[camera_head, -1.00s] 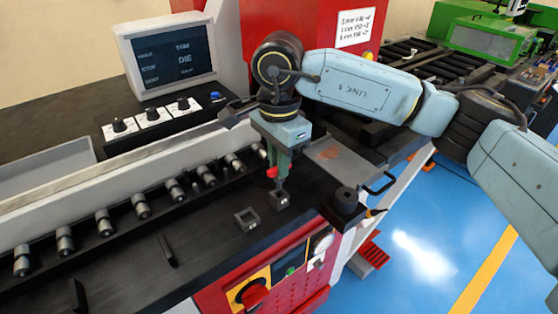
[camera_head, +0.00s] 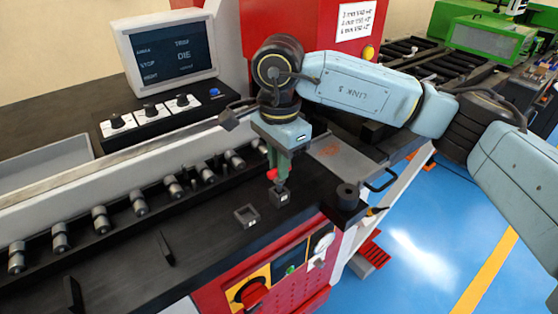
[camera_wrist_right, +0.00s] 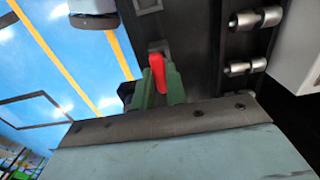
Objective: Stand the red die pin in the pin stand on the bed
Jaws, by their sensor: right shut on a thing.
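My right gripper (camera_head: 279,177) points down over the black bed (camera_head: 205,238) and is shut on the red die pin (camera_head: 271,174). The pin's red part also shows between the green fingers in the right wrist view (camera_wrist_right: 157,73). A small dark block with a light mark (camera_head: 280,198), which looks like the pin stand, sits directly below the fingers. A dark, narrow piece spans from the fingertips to this block; I cannot tell whether the pin is seated in it. My left gripper is not in view.
A row of metal rollers (camera_head: 139,203) runs along the back. A dark round post (camera_head: 347,195) stands at the right corner.

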